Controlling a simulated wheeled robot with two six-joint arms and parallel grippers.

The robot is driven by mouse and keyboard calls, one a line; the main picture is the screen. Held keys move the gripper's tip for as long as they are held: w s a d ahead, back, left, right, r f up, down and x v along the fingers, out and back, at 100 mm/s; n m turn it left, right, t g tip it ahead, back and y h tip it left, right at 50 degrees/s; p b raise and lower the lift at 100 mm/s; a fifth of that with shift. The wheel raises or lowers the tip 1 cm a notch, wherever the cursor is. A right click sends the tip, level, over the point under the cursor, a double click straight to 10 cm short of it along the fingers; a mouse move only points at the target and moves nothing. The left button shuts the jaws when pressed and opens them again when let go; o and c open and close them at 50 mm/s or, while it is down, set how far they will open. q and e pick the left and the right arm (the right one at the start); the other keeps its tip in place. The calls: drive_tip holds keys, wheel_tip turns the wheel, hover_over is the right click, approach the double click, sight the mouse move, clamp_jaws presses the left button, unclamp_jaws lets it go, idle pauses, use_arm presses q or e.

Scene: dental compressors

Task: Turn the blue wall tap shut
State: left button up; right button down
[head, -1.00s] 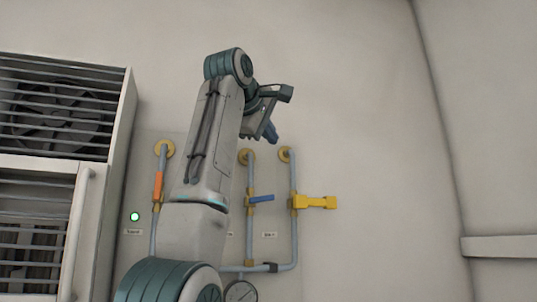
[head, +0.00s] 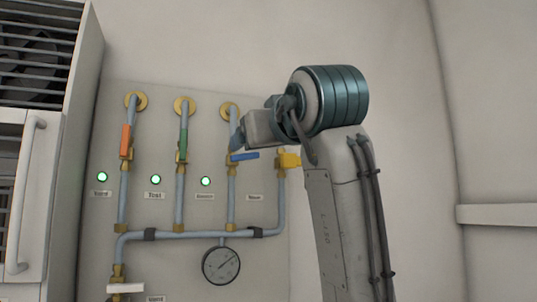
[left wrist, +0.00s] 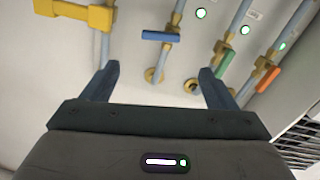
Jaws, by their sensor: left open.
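The blue tap handle (head: 244,156) lies sideways across its vertical pipe, pointing right; it also shows in the left wrist view (left wrist: 163,36), which sees the wall upside down. My left gripper (head: 238,141) is by this pipe, appearing just above the blue handle in the head view, and hides part of the pipe. In the left wrist view its two fingers (left wrist: 161,80) are apart with nothing between them, and the blue handle is beyond the tips. I see no contact. My right gripper is not in view.
Orange (head: 126,140) and green (head: 183,146) handles lie along their pipes on the left. A yellow handle (head: 289,160) points sideways close to my arm. A gauge (head: 221,265) hangs below the pipes. A louvred cabinet (head: 35,190) stands left; the wall right of my arm is clear.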

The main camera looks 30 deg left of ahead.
sight(245, 157)
use_arm(q)
drive_tip(key=p+x, duration=0.6)
drive_tip(key=x, duration=0.4)
drive_tip(key=shift+w+a, duration=0.25)
drive_tip(key=shift+a, duration=0.05)
drive_tip(key=shift+f, duration=0.1)
drive_tip(key=shift+c, duration=0.2)
